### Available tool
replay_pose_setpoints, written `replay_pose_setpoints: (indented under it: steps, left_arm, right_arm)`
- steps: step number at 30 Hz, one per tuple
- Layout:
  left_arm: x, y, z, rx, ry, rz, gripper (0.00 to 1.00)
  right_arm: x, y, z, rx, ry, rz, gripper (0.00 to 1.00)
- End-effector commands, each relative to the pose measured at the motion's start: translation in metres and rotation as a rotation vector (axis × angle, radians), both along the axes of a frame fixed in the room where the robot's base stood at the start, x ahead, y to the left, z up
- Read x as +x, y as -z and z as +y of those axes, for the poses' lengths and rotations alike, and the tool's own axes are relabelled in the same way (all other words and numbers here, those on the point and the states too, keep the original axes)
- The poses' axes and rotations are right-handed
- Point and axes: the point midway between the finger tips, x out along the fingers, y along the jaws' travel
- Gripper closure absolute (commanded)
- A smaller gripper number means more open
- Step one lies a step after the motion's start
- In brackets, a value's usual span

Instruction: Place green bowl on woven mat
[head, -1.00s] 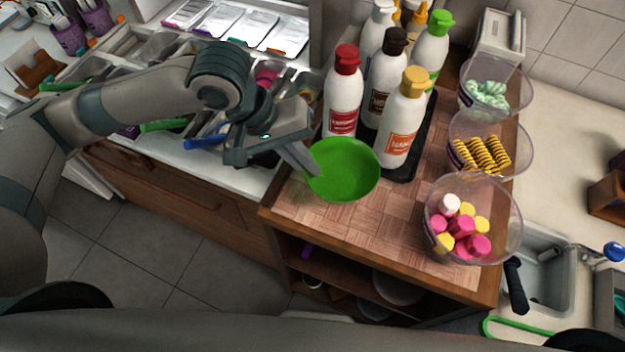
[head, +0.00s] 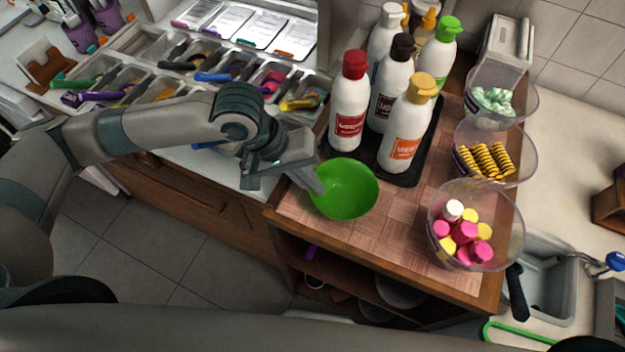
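The green bowl (head: 347,190) is over the left part of the woven-patterned brown surface (head: 390,225) on top of the wooden cart, in front of the bottles. This surface looks like the woven mat. My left gripper (head: 316,182) reaches in from the left, with its fingers at the bowl's left rim, shut on it. The bowl opens upward. I cannot tell whether its base touches the mat. My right gripper is not in view.
Several sauce bottles (head: 348,105) stand on a dark tray (head: 408,178) just behind the bowl. Clear bowls of toppings (head: 478,250) line the cart's right side. The woven surface between the green bowl and these is free. The cart's front edge (head: 370,262) is close.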

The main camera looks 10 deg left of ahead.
Motion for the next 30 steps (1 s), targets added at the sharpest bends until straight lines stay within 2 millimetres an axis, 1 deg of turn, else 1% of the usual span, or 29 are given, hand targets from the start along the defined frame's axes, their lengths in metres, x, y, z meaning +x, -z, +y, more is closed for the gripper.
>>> replay_pose_setpoints:
  steps: [11,12,13,14,26,30]
  left_arm:
    - [0.000,0.002,0.000,-0.001,0.000,0.000,1.00]
    - [0.000,0.002,0.000,0.000,0.000,-0.001,0.90]
    - [0.000,0.002,0.000,0.000,0.000,-0.001,0.83]
    - [0.000,0.002,0.000,0.000,0.000,-0.001,0.81]
    - [0.001,0.000,0.000,-0.001,0.000,-0.002,0.81]
    - [0.001,-0.009,0.004,-0.001,-0.001,-0.003,0.81]
  right_arm:
    - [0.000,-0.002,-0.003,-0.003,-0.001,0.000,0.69]
    - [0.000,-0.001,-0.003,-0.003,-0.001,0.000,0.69]
    - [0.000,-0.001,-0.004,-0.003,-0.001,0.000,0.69]
    - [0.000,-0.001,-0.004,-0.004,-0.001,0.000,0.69]
    - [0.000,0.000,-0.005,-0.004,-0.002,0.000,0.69]
    - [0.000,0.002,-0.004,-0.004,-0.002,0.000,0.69]
